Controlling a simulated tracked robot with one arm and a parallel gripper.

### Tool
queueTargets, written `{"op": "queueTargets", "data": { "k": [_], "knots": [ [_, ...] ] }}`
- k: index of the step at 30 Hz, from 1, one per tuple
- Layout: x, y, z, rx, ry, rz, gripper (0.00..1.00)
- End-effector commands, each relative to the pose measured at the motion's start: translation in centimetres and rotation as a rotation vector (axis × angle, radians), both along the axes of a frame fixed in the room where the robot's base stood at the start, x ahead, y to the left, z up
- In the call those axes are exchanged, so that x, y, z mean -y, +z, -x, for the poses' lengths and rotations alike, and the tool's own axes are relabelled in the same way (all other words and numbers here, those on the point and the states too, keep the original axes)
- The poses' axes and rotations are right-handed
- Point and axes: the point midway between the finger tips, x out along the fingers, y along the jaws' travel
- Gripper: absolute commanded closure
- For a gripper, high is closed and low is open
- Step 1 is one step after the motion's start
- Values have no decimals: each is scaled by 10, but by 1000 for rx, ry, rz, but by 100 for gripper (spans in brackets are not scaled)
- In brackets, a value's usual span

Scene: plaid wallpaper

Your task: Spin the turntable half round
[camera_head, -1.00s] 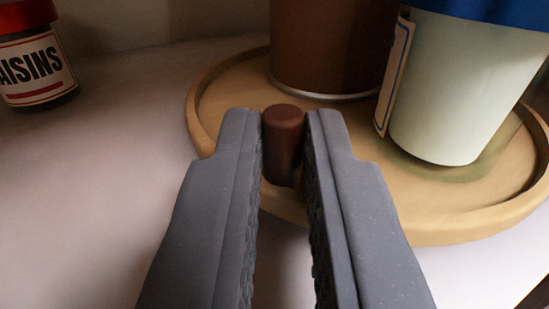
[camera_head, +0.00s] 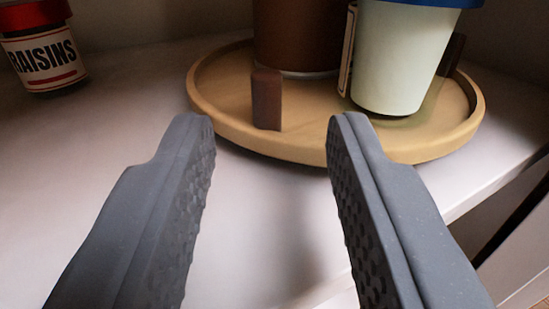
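The turntable (camera_head: 300,149) is a round, light wooden tray with a raised rim, on the white shelf in the upper middle of the view. A short dark brown peg (camera_head: 266,100) stands upright at its near edge. A brown canister (camera_head: 300,35) and a pale green tub with a blue lid (camera_head: 404,60) stand on it. A second dark brown piece (camera_head: 452,55) shows partly behind the tub. My gripper (camera_head: 272,120) is open and empty, in front of the turntable, with the peg beyond the gap between its fingers.
A raisins jar (camera_head: 42,52) with a red lid stands on the white shelf (camera_head: 120,130) at the upper left, apart from the turntable. The shelf's front edge runs along the right.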

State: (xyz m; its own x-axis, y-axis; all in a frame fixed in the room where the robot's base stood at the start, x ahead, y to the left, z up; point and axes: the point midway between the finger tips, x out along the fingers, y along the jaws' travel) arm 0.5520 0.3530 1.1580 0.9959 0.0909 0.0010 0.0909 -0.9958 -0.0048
Motion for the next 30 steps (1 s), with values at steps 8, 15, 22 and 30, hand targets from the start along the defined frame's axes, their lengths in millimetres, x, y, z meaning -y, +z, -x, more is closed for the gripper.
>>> {"op": "queueTargets", "data": {
  "k": [8, 15, 22, 30],
  "knots": [
    [5, -2, 58, -2, 2, -1, 67],
    [8, -1, 88, 0, -1, -1, 67],
    [10, -1, 96, 0, -2, 1, 67],
    [10, -1, 96, 0, -2, 1, 67]
  ]
}}
